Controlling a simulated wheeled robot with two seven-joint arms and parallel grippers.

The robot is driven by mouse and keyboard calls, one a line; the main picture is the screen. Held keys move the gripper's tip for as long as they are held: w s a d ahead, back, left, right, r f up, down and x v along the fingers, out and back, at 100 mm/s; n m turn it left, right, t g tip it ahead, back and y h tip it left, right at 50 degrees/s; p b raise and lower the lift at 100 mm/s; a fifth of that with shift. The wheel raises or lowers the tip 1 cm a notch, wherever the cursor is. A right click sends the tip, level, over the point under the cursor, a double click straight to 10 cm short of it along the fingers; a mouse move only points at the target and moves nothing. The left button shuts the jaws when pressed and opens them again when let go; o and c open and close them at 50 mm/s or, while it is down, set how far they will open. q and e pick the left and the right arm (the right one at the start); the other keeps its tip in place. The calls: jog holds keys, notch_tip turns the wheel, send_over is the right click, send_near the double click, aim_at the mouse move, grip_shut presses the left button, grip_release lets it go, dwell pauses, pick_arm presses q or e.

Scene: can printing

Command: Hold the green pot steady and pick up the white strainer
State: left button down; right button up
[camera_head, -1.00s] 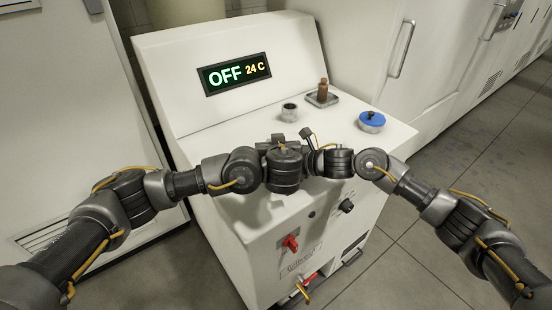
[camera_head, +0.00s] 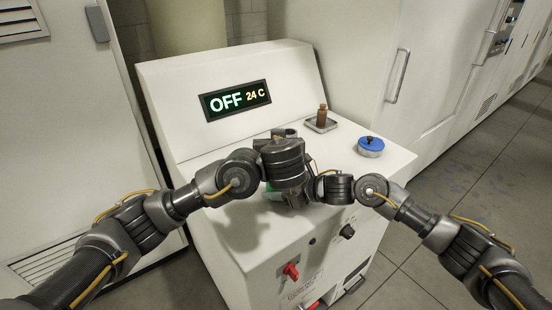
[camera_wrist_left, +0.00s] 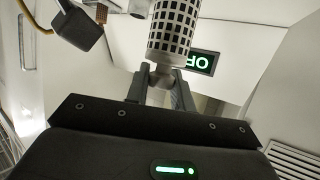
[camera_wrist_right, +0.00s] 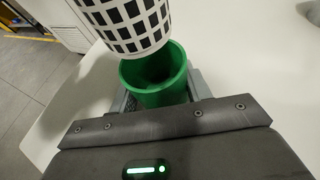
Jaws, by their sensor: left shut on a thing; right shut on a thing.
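The white strainer (camera_wrist_left: 174,28) is a cylinder with rows of square holes. In the left wrist view my left gripper (camera_wrist_left: 161,82) is shut on its grey stem. The green pot (camera_wrist_right: 152,80) is a round open cup, standing between the fingers of my right gripper (camera_wrist_right: 160,98), which is shut on it. In the right wrist view the strainer (camera_wrist_right: 128,20) is above the pot, and its lower edge overlaps the pot's far rim in the picture. In the head view only a sliver of the green pot (camera_head: 271,190) shows; my wrists hide the rest.
The white machine (camera_head: 235,225) has a display (camera_head: 235,100) reading OFF 24 C.

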pick_arm(q)
jog(key=shift+r, duration=0.7)
pick_arm(e)
jog(key=o, duration=1)
jog(key=shift+o, duration=0.2)
jog(key=shift+d, duration=0.1)
